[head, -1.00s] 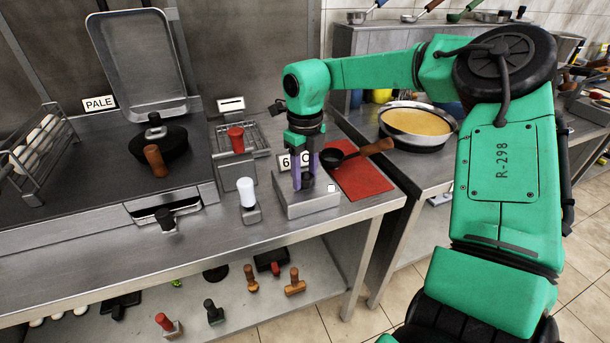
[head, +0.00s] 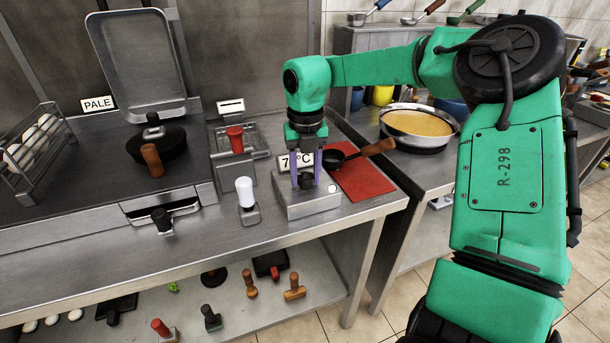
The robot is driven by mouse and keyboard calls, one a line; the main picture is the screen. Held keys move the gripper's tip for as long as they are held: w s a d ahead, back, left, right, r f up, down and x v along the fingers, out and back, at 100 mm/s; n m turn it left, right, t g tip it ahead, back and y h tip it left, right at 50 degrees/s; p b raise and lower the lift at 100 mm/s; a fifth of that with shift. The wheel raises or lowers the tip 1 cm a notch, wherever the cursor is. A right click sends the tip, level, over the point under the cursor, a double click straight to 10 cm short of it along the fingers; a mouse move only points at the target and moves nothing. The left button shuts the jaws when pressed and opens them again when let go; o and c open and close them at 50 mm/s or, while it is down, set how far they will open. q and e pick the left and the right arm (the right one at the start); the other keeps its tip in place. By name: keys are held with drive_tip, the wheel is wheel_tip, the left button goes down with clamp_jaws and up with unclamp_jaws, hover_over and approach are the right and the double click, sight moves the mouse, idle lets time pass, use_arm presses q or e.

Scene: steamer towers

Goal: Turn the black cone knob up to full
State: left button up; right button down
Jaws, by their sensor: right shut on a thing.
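The black cone knob (head: 306,181) sits on top of a grey metal box (head: 310,205) near the front right of the counter. My right gripper (head: 306,183) points down over the box, its two purple fingers shut on the knob from both sides. The knob is partly hidden between the fingers. A white display card behind it shows a temperature beginning with 7 and ending in °C; the finger covers part of it. A small white round spot shows on the box's front right. My left gripper is not in view.
A white-topped handle (head: 245,191) stands just left of the box, and a red-topped one (head: 235,139) behind it. A small black pan (head: 334,159) with a wooden handle lies on a red mat (head: 364,181) to the right.

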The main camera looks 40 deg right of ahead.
sight(305, 176)
drive_tip(key=c, duration=0.5)
unclamp_jaws()
drive_tip(key=shift+f, duration=0.1)
wheel_tip(305, 176, up, 5)
drive_tip(key=p, duration=0.4)
